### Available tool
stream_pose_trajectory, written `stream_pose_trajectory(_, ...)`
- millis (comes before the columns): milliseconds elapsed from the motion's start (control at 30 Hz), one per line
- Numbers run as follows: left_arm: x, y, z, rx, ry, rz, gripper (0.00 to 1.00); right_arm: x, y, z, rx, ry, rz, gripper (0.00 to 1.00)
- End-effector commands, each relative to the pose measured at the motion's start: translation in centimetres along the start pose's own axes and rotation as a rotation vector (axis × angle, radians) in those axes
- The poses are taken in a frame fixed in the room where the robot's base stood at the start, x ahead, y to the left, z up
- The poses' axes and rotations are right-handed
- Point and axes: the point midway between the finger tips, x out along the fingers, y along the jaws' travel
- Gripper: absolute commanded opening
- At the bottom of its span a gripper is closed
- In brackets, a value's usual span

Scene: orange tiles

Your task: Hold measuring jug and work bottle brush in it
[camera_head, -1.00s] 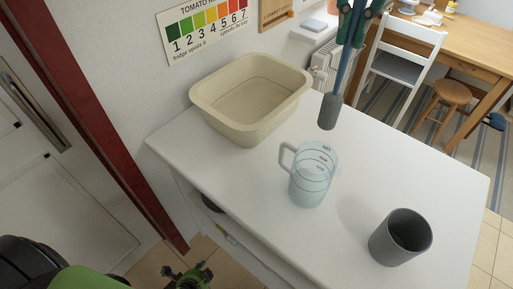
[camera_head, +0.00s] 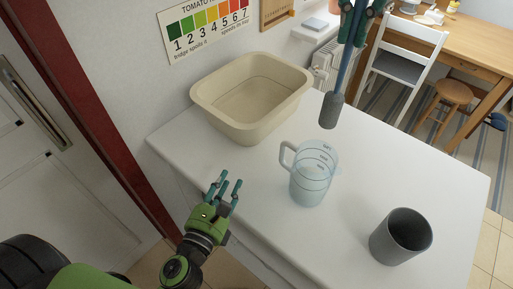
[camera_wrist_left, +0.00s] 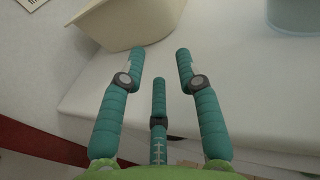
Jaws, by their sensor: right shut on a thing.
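The clear bluish measuring jug (camera_head: 313,176) stands upright on the white table, its handle toward the left. Its lower part also shows at the top right of the left wrist view (camera_wrist_left: 291,14). The bottle brush (camera_head: 332,108) hangs head down above the table, behind and right of the jug and apart from it. My right gripper (camera_head: 357,14), at the top edge, is shut on the brush's handle. My left gripper (camera_head: 224,186) is open and empty at the table's front edge, left of the jug. Its spread fingers also show in the left wrist view (camera_wrist_left: 158,72).
A beige basin (camera_head: 228,122) stands at the table's back left, near the wall. A dark grey cup (camera_head: 386,246) stands at the right front. The white tabletop (camera_head: 400,165) is clear between the jug, the cup and the right edge.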

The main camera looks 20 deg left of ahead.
Motion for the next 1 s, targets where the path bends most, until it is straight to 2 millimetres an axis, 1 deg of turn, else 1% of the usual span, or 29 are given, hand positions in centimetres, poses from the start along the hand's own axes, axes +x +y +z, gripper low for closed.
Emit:
stream_pose_trajectory(33,-0.1,-2.0,0.4,0.002,-0.012,-0.045,0.34,0.0,0.0,0.0,0.000,0.000,0.000,0.00)
stream_pose_trajectory(100,-0.2,-4.2,0.9,0.008,-0.028,-0.098,0.34,0.0,0.0,0.0,0.000,0.000,0.000,0.00)
stream_pose_trajectory(200,-0.4,-6.4,1.4,0.015,-0.046,-0.150,0.34,0.0,0.0,0.0,0.000,0.000,0.000,0.00)
stream_pose_trajectory(300,-0.4,-7.5,1.7,0.018,-0.058,-0.176,0.34,0.0,0.0,0.0,0.000,0.000,0.000,0.00)
stream_pose_trajectory(433,0.3,-7.9,2.0,0.018,-0.066,-0.186,0.34,0.0,0.0,0.0,0.000,0.000,0.000,0.00)
stream_pose_trajectory(567,1.9,-8.2,2.1,0.022,-0.066,-0.187,0.34,0.0,0.0,0.0,0.000,0.000,0.000,0.00)
stream_pose_trajectory(900,7.8,-9.1,2.3,0.019,-0.062,-0.180,0.34,0.0,0.0,0.0,0.000,0.000,0.000,0.00)
stream_pose_trajectory(1000,9.2,-9.4,2.4,0.019,-0.060,-0.179,0.34,0.0,0.0,0.0,0.000,0.000,0.000,0.00)
